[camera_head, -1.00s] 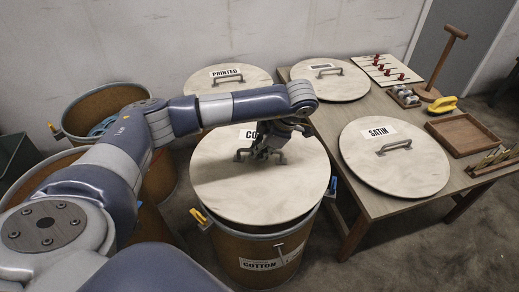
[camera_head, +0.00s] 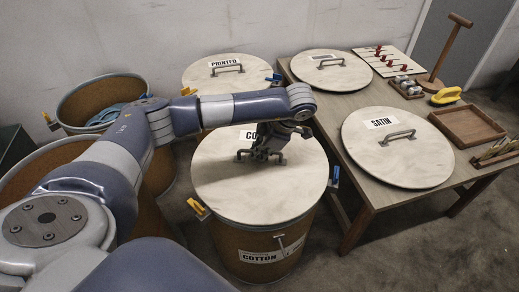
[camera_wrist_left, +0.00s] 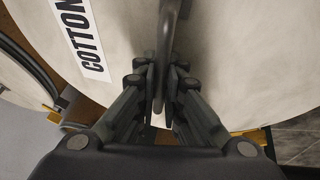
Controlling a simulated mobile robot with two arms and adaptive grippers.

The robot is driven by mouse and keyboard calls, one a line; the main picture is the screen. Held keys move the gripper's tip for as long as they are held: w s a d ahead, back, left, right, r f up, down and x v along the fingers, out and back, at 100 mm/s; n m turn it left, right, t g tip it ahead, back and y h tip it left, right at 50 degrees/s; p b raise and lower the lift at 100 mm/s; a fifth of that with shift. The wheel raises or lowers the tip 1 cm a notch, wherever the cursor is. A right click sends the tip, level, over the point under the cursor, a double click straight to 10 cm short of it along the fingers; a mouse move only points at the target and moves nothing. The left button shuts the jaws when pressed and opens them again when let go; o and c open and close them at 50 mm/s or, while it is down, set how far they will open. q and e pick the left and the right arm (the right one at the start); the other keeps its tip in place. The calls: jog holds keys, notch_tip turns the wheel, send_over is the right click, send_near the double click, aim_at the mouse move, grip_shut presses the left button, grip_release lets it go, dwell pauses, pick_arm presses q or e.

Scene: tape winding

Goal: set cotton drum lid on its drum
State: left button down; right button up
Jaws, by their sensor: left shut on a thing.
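The cotton drum lid (camera_head: 255,195) is a round pale wooden disc with a partly hidden label. It lies level over the cotton drum (camera_head: 230,243), a brown drum with a "COTTON" label. The lid's edge lines up closely with the drum's rim; I cannot tell whether a thin gap is left. My left gripper (camera_head: 266,154) is shut on the lid's grey handle, near the lid's middle. In the left wrist view the fingers (camera_wrist_left: 162,82) close on the handle (camera_wrist_left: 166,40) from both sides, beside the "COTTON" label (camera_wrist_left: 82,38). My right gripper is not in view.
A yellow latch (camera_head: 198,208) and a blue latch (camera_head: 334,177) sit at the drum's sides. The printed lid (camera_head: 225,72) is behind. The table (camera_head: 360,182) at right bears the satin lid (camera_head: 400,160), another lid (camera_head: 330,75) and a tray (camera_head: 467,125). Open drums stand left.

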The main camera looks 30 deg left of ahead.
pick_arm(q)
jog(key=shift+f, duration=0.15)
jog(key=c, duration=1.6)
grip_release()
jog(key=shift+c, duration=0.2)
jog(key=shift+f, duration=0.1)
jog(key=v, duration=1.2)
